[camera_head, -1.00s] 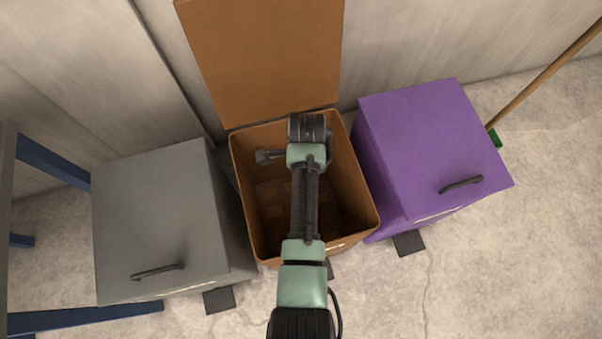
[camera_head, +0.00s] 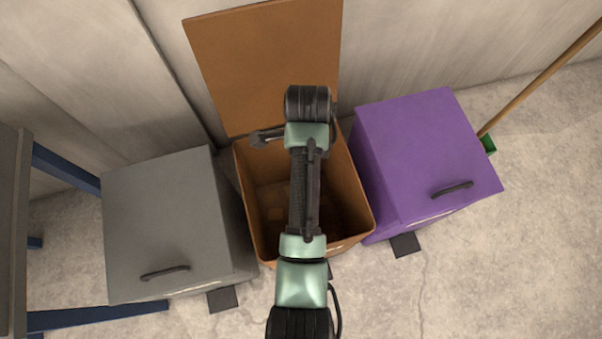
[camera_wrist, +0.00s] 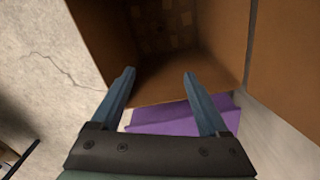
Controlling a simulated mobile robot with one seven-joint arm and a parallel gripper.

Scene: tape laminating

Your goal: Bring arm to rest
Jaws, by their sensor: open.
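My arm reaches out over the open orange-brown bin (camera_head: 355,205) in the head view. My gripper (camera_head: 258,139) shows at the left of the arm's end, above the bin near its back left rim. In the wrist view my gripper (camera_wrist: 158,75) has its two blue fingers apart, with nothing between them. The bin's inside (camera_wrist: 165,60) lies beyond the fingertips in that view, with a pattern of squares on its floor.
The bin's raised lid (camera_head: 262,70) stands against the wall. A closed grey bin (camera_head: 165,220) is at left, a closed purple bin (camera_head: 420,150) at right. A broom (camera_head: 540,80) leans behind the purple bin. A blue-legged table (camera_head: 12,220) is at far left.

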